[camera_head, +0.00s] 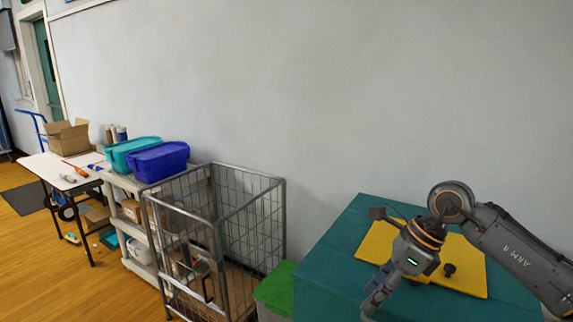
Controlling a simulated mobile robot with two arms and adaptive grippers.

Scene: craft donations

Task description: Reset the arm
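My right arm, marked "ARM R", comes in from the right edge and bends down at a round grey joint with an orange ring. Its gripper (375,298) points down and to the left, over the front of a teal-covered table (335,255). The fingers are seen from the side and small, so whether they are apart is unclear. Nothing held shows between them. My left arm and gripper are out of view.
A yellow mat (473,276) lies on the teal table with a small dark object (449,270). A wire cage cart (255,228) stands left of it. Beyond are a teal bin (130,150), a blue bin (160,160) and a white table (48,166) with a cardboard box (70,140).

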